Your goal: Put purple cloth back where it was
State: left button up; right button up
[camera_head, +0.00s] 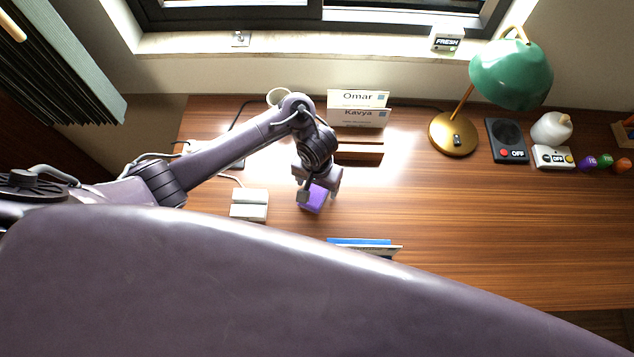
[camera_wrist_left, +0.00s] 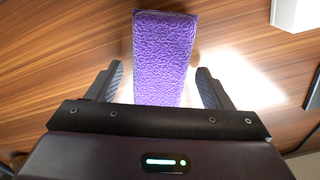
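The purple cloth (camera_head: 314,201) is a folded, textured block at the middle of the wooden desk, partly hidden by my left gripper (camera_head: 319,190). In the left wrist view the cloth (camera_wrist_left: 163,50) lies lengthwise between the two fingers of my left gripper (camera_wrist_left: 158,80). The fingers are open, with a visible gap on each side of the cloth. I cannot tell whether the cloth touches the desk. My right gripper is not in view.
A white box (camera_head: 249,204) stands left of the cloth. Name cards (camera_head: 358,118) on a wooden stand are behind it. A blue-and-white item (camera_head: 362,245) lies in front. A green lamp (camera_head: 510,75) and switch boxes (camera_head: 506,140) are at right. The right-centre desk (camera_head: 480,220) is clear.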

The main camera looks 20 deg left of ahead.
aim_at(317, 188)
pick_arm(q)
jog(key=shift+r, duration=0.3)
notch_tip(317, 188, up, 12)
jog(key=p, duration=1)
jog(key=shift+f, duration=0.15)
jog(key=shift+s, duration=0.1)
